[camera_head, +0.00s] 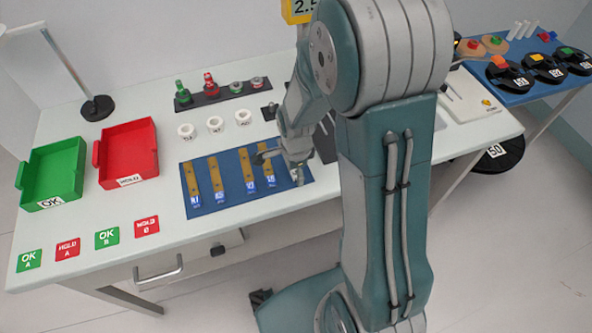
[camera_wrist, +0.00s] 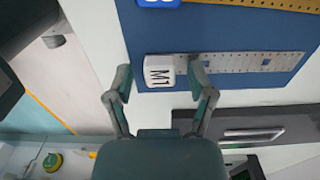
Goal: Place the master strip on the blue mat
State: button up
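The master strip is a perforated silver strip (camera_wrist: 245,68) with a white tag marked M1 (camera_wrist: 158,72). In the wrist view it appears to lie flat on the blue mat (camera_wrist: 225,25), near the mat's edge. My gripper (camera_wrist: 162,82) is open, its fingers apart on either side of the white tag. I cannot tell whether either finger touches it.
White rings (camera_head: 215,124) and a dark rack of pegs (camera_head: 222,94) stand behind the mat. A red HOLD tray (camera_head: 128,150) and a green OK tray (camera_head: 52,172) are at left. Below the table edge is a drawer handle (camera_head: 158,270).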

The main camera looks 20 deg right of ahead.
jog(key=shift+a, duration=0.1)
notch_tip(320, 180, up, 12)
jog(key=s+r+n+t, duration=0.5)
jog(key=s+r+n, duration=0.8)
jog(key=n, duration=0.5)
jog(key=shift+s+a+r+t, duration=0.3)
jog(key=shift+s+r, duration=0.05)
jog(key=shift+s, duration=0.5)
